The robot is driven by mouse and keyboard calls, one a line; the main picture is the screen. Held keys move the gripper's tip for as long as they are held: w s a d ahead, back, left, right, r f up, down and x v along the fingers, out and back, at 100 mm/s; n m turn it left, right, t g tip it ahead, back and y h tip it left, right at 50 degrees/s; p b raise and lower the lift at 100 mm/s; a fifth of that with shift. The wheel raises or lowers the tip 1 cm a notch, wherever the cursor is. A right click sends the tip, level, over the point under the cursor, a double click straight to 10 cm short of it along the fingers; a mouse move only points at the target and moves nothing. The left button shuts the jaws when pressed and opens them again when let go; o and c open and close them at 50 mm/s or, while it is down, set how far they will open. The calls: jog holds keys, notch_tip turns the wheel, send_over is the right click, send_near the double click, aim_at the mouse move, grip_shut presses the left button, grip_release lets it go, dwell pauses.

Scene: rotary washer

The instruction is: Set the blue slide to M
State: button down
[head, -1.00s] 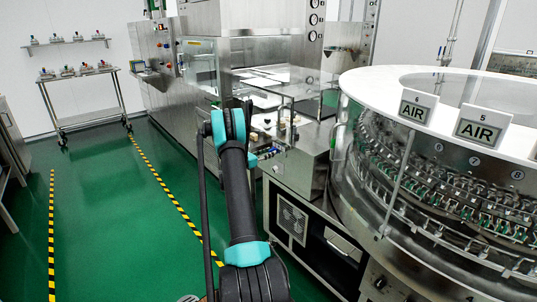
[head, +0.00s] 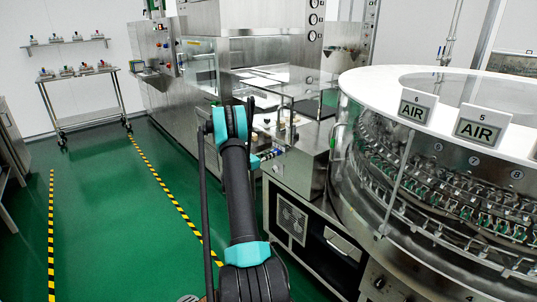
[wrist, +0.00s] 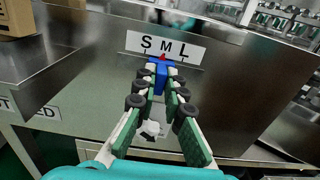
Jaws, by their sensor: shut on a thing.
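The blue slide (wrist: 159,76) shows in the wrist view on the grey metal top, between the fingers of my gripper (wrist: 159,88). The fingers are shut on it, and their black pads and green sides hide part of it. A white scale plate (wrist: 190,48) marked S, M and L stands just behind the slide. A small red pointer (wrist: 163,57) at the slide's far end is just below the M, roughly in line with it. In the head view my arm hides most of the gripper area, and I cannot make out the slide there.
A brown box (wrist: 15,18) stands at the upper left in the wrist view. The large round washer (head: 430,190) with AIR signs fills the right of the head view. A trolley (head: 85,100) stands at the back left. Green floor (head: 105,220) is clear at left.

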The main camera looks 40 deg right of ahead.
jog(key=c, duration=1.6)
grip_release()
jog(key=shift+a, duration=0.1)
jog(key=s+a, duration=0.1)
jog(key=a, duration=1.1)
